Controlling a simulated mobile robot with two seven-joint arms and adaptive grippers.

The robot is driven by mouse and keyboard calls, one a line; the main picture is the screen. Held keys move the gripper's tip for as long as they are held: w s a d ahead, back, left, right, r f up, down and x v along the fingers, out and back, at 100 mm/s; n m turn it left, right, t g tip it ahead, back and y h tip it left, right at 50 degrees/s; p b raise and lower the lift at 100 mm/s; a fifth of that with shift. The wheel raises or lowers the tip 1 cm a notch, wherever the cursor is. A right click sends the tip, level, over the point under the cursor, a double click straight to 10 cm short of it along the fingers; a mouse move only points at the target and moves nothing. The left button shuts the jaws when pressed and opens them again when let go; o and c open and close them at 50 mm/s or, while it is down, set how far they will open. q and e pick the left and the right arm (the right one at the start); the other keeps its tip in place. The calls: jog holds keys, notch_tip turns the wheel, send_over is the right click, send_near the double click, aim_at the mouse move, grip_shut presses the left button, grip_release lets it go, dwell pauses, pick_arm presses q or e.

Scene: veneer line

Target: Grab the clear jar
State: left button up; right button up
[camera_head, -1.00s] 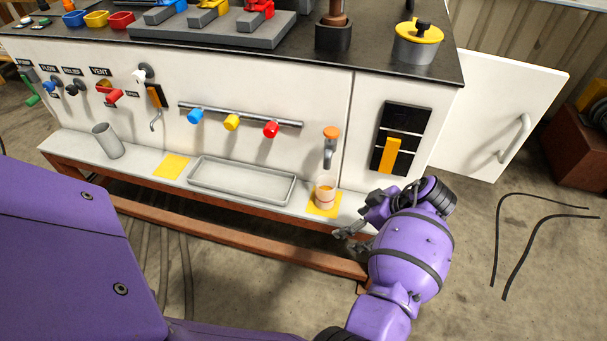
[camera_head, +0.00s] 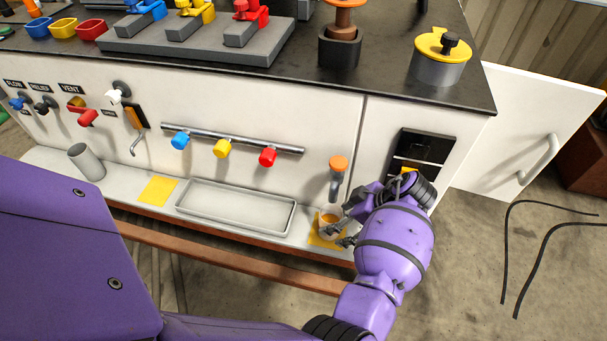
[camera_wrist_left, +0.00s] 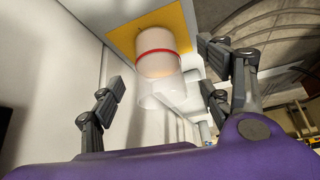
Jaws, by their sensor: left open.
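The clear jar (camera_head: 329,219) stands upright on a yellow square (camera_head: 318,240) at the right end of the ledge, below the orange-topped tap (camera_head: 337,172). In the left wrist view the jar (camera_wrist_left: 160,70) shows pale orange contents and a red line, with its clear upper part nearest me. My left gripper (camera_head: 343,226) is open at the jar's right side, its fingers partly covering it in the head view. In the wrist view its fingers (camera_wrist_left: 162,72) lie either side of the jar, with gaps visible; contact cannot be told. My right gripper is not in view.
A grey tray (camera_head: 236,228) lies on the ledge left of the jar. Further left are an empty yellow square (camera_head: 158,190) and a grey cup (camera_head: 86,162). The white cabinet front (camera_head: 300,120) rises close behind the jar. An open door (camera_head: 530,135) stands at right.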

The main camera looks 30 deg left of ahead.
pick_arm(q)
jog(key=x, duration=0.4)
jog(key=shift+w+a+f+b, duration=0.15)
jog(key=shift+w+f+b, duration=0.1)
jog(key=shift+f+b, duration=0.1)
jog(key=shift+c, duration=0.4)
jog(key=shift+r, duration=0.1)
jog(key=c, duration=1.5)
jog(key=shift+o, duration=0.2)
